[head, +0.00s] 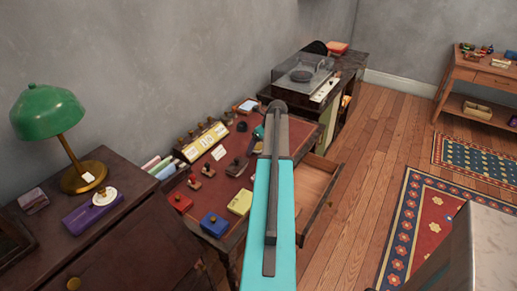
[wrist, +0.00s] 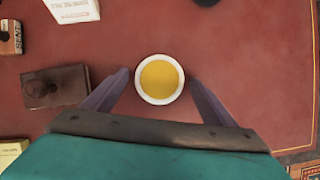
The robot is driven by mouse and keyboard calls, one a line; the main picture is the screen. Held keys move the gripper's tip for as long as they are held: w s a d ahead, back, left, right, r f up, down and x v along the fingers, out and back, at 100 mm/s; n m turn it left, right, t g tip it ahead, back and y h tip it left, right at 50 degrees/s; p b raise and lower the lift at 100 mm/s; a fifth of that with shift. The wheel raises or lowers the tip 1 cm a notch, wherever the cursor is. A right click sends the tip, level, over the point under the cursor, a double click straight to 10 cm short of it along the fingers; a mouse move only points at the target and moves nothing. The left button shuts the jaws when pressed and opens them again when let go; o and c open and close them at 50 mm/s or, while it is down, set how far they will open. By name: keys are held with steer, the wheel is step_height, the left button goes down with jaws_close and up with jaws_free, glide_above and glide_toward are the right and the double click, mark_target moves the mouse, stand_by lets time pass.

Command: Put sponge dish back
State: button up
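The sponge dish (wrist: 160,80), a small round white dish with a yellow sponge in it, stands on the red desk top (wrist: 245,75) in the wrist view. My gripper (wrist: 159,80) is open, with its two purple-grey fingers spread on either side of the dish. A gap shows between the dish and each finger. How high the fingertips are above the desk I cannot tell. In the head view my teal arm hides the dish and most of the gripper.
A dark wooden stamp block (wrist: 55,87) lies left of my fingers, with a "SENT" stamp (wrist: 10,38) beyond it. Blue (head: 214,224) and yellow (head: 240,202) boxes stand near the desk's front. A drawer (head: 316,185) is open at right. The wrist view shows clear desk right of the dish.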

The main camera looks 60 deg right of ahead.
mark_target(259, 146)
steer(key=c, duration=1.2)
steer(key=shift+r, duration=0.2)
steer(key=shift+r+b, duration=0.6)
steer(key=shift+r, duration=1)
steer(key=s+a, duration=0.3)
steer(key=s, duration=0.1)
steer(key=s+a+r+b, duration=0.1)
steer(key=s+a, duration=0.2)
steer(key=s, duration=0.1)
steer(key=s+a+b, duration=0.1)
steer(key=s+a, duration=0.2)
steer(key=s, duration=0.1)
steer(key=shift+s+a+r, duration=0.25)
steer(key=shift+s+a, duration=0.05)
steer(key=shift+s, duration=0.1)
